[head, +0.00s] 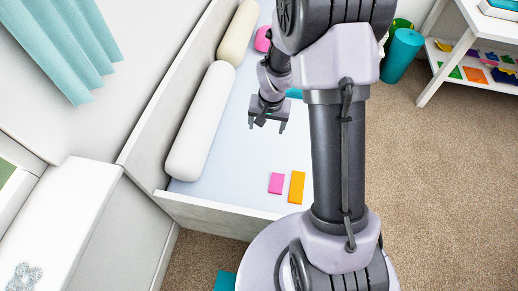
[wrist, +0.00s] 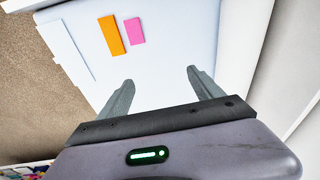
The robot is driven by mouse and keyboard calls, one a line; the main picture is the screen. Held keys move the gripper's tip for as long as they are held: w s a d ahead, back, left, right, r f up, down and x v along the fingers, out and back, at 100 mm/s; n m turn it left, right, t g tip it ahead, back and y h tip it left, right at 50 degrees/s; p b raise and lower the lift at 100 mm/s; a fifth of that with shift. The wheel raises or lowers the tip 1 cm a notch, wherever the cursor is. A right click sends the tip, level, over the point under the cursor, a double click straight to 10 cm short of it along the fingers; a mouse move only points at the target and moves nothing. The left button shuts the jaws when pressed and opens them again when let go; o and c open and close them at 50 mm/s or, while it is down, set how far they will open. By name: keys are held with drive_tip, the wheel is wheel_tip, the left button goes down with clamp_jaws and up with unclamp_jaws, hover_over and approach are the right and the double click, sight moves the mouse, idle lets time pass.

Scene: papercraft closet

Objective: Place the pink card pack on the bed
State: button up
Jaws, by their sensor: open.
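The pink card pack (head: 276,183) lies flat on the white bed (head: 240,150), near its front end. An orange pack (head: 297,187) lies just to its right. In the wrist view the pink card pack (wrist: 134,31) also lies on the bed surface (wrist: 185,35), beside the orange pack (wrist: 110,35). My gripper (head: 267,126) is over the bed, farther back than the packs and apart from them. Its two fingers (wrist: 158,90) are spread with nothing between them.
A white bolster (head: 201,122) and a cream bolster (head: 238,33) lie along the bed's left side. A pink item (head: 263,39) lies at the far end. A teal bin (head: 402,56) and a white shelf (head: 440,75) stand at the right. Carpet (head: 445,190) is open at the right.

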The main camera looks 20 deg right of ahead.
drive_tip(key=s+a+r+t, duration=0.1)
drive_tip(key=s+a+r, duration=0.15)
drive_tip(key=r, duration=0.55)
drive_tip(key=s+a+r+t, duration=0.1)
drive_tip(key=s+a+r, duration=0.15)
drive_tip(key=r, duration=0.45)
drive_tip(key=s+a+r+n+t+y, duration=0.1)
drive_tip(key=s+a+r, duration=0.3)
drive_tip(key=s, duration=0.4)
drive_tip(key=s+a+r+t+y, duration=0.1)
drive_tip(key=s+a+r, duration=0.3)
drive_tip(key=s+r, duration=0.3)
drive_tip(key=shift+s+n, duration=0.4)
drive_tip(key=shift+s, duration=0.1)
